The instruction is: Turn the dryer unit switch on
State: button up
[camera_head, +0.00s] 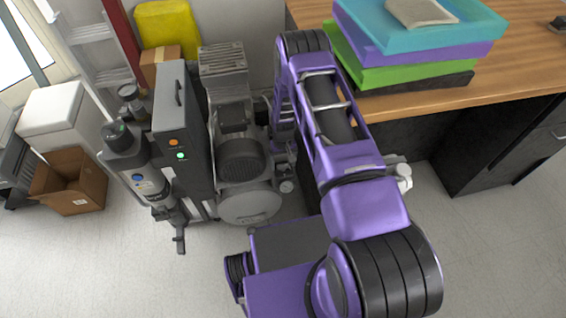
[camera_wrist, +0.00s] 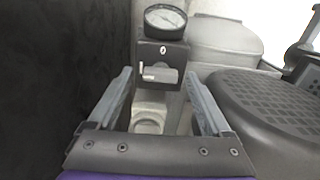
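In the wrist view, a dark switch box (camera_wrist: 162,52) stands ahead, with a round white-faced gauge (camera_wrist: 165,21) on top. The box carries a small round white mark and a pale lever-like switch piece (camera_wrist: 149,71) pointing left. My gripper (camera_wrist: 158,78) is open and empty. Its two grey fingers frame the lower part of the box left and right; I cannot tell whether they touch it. In the head view, the compressor (camera_head: 240,155) stands beside a tall dark cabinet (camera_head: 172,108) with an orange and a green light. My arm hides the gripper and the switch there.
A wooden-topped desk (camera_head: 420,104) with stacked coloured trays (camera_head: 420,40) stands at right. Cardboard boxes (camera_head: 75,185) are on the floor at left. In the wrist view, a dark surface fills the left side and a ribbed motor cover (camera_wrist: 270,110) is close on the right.

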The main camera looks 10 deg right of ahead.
aim_at(283, 165)
notch_tip(283, 165, up, 17)
jog(key=p, duration=0.2)
jog(key=shift+r+p, duration=0.2)
jog(key=shift+p, duration=0.15)
dwell(0.6)
